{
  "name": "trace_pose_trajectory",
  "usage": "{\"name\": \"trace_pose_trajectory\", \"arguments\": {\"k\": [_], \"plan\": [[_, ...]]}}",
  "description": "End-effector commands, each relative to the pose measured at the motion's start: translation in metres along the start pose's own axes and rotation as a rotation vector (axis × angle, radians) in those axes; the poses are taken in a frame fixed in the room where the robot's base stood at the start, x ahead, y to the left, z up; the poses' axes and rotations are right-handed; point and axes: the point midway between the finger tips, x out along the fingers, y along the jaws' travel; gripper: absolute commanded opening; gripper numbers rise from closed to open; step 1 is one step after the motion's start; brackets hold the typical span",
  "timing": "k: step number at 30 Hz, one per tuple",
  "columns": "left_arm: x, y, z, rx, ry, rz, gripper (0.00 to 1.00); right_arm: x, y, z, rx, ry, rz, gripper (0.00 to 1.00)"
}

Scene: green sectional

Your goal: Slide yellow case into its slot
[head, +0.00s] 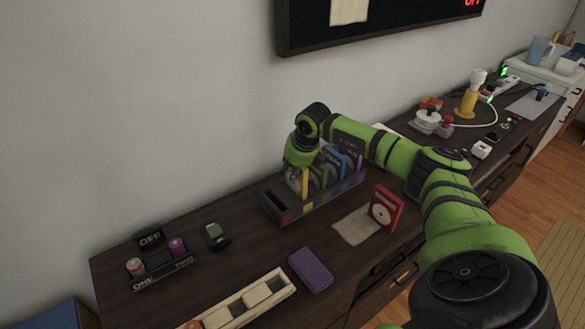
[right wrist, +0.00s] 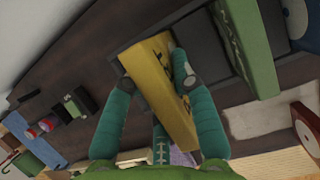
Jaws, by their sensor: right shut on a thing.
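The yellow case (right wrist: 158,84) is between the fingers of my right gripper (right wrist: 151,73), which is shut on it. In the head view the yellow case (head: 304,182) shows as a thin upright strip under my right gripper (head: 297,168), at the slotted rack (head: 292,213). In the right wrist view its far end is beside the dark slots of the rack (right wrist: 206,42); I cannot tell whether it is inside a slot. A green case (right wrist: 247,45) stands further along the rack. My left gripper is not in view.
Blue and purple cases stand in the rack's right part. A red case (head: 385,208) stands near a beige cloth (head: 356,227). A purple box (head: 310,270), a white tray (head: 240,303) and a battery holder (head: 163,264) are on the dark dresser (head: 232,262). The wall is behind.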

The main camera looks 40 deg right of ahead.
Motion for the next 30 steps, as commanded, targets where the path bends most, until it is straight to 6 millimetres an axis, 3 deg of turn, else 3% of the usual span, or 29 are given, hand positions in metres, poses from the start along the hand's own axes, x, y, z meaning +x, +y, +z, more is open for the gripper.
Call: {"name": "trace_pose_trajectory", "arguments": {"k": [30], "plan": [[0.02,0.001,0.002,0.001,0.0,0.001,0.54,0.025,0.0,-0.01,0.0,-0.001,0.0,0.0]]}}
